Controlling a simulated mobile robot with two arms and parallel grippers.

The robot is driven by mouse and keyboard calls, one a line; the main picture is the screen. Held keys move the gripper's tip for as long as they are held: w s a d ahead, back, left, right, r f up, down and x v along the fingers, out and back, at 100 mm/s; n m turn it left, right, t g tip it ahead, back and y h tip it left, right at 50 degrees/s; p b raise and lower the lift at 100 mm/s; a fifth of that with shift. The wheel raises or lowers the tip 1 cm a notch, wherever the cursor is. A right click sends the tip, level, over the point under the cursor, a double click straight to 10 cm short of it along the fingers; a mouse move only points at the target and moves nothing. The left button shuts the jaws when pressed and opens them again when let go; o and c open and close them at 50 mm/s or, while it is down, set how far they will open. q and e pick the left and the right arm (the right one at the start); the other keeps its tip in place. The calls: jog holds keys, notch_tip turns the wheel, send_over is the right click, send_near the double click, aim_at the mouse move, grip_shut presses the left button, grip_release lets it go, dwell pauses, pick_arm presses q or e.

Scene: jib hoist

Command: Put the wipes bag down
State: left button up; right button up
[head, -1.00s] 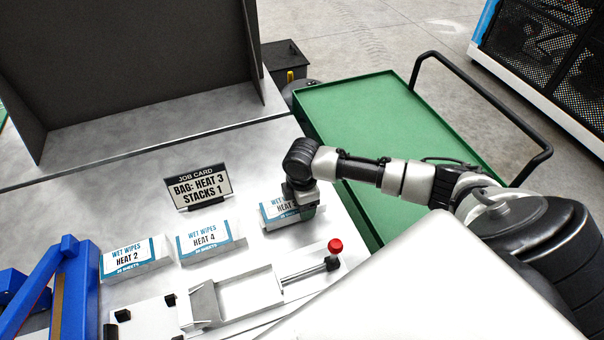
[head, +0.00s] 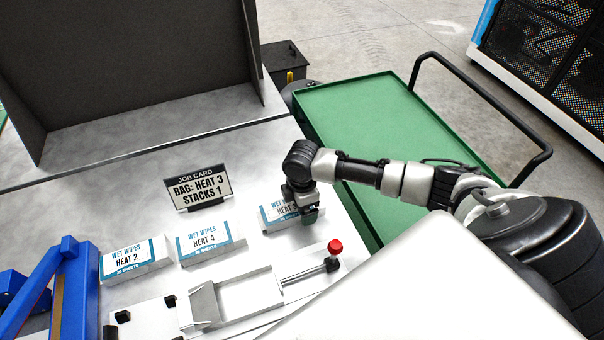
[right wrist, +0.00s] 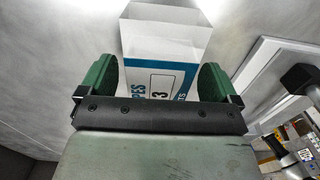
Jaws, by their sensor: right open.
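The wipes bag (head: 272,216), white with blue print, sits on the grey bench at the right end of a row of bags. Its number is hidden in the head view, but a 3 shows on the bag in the right wrist view (right wrist: 160,50). My right gripper (head: 308,214) is at the bag's right end. In the right wrist view its green fingers (right wrist: 157,82) stand on either side of the bag, open, with a gap visible beside it. My left gripper is not in view.
Bags marked Heat 2 (head: 133,260) and Heat 4 (head: 210,242) stand to the left. A green cart (head: 375,115) stands right, a blue frame (head: 72,290) left.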

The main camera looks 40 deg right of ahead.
notch_tip(320, 180, up, 12)
jog(key=b, duration=0.1)
jog(key=shift+f, duration=0.15)
dwell(0.6)
